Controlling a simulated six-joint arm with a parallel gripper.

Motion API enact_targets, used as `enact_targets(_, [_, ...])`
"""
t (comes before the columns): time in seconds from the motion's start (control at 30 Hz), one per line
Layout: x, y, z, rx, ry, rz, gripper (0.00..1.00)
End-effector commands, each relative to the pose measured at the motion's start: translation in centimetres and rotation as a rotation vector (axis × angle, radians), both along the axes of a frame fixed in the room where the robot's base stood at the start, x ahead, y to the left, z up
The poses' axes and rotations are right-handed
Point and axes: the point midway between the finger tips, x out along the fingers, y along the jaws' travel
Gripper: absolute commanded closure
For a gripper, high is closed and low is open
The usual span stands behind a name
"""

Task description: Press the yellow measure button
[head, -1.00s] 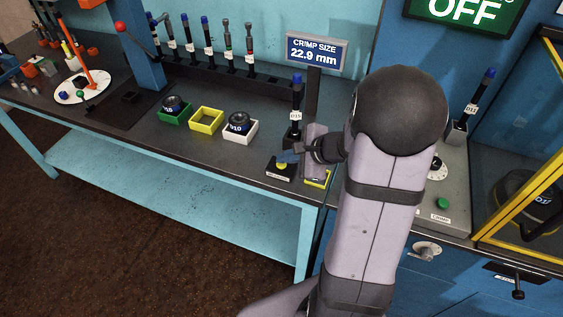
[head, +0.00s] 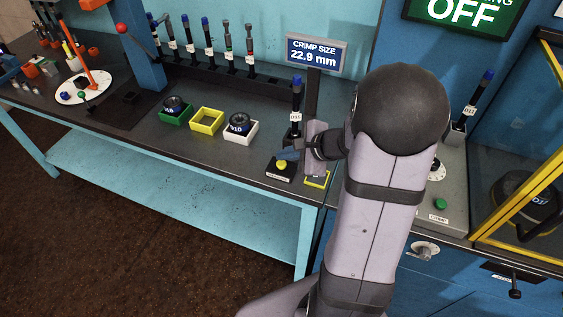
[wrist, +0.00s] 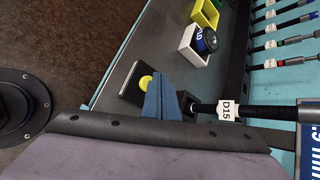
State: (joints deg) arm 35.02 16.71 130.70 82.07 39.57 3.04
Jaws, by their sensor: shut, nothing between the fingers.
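The yellow measure button (head: 282,164) sits on a small black box (head: 279,174) with a white label, near the front edge of the bench. The button also shows in the wrist view (wrist: 146,82), just left of my fingers. My gripper (head: 288,155) is shut and empty, its blue fingers close beside and slightly above the button. In the wrist view, the closed fingertips (wrist: 160,82) point toward the box. I cannot tell whether they touch the button. The display (head: 316,54) reads "CRIMP SIZE 22.9 mm".
An upright hose labelled D15 (head: 296,108) stands just behind my gripper. A yellow-edged pad (head: 317,180) lies below my wrist. Green (head: 176,117), yellow (head: 206,121) and white (head: 240,131) trays stand to the left. A green crimp button (head: 440,204) is at the right.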

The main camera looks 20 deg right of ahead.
Motion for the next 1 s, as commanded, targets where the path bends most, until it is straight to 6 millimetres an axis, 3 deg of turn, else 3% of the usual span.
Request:
enact_targets(0.6, [0.0,0.0,4.6,0.0,-0.001,-0.001,1.0])
enact_targets(1.0, [0.0,0.0,5.0,0.0,0.0,0.0,1.0])
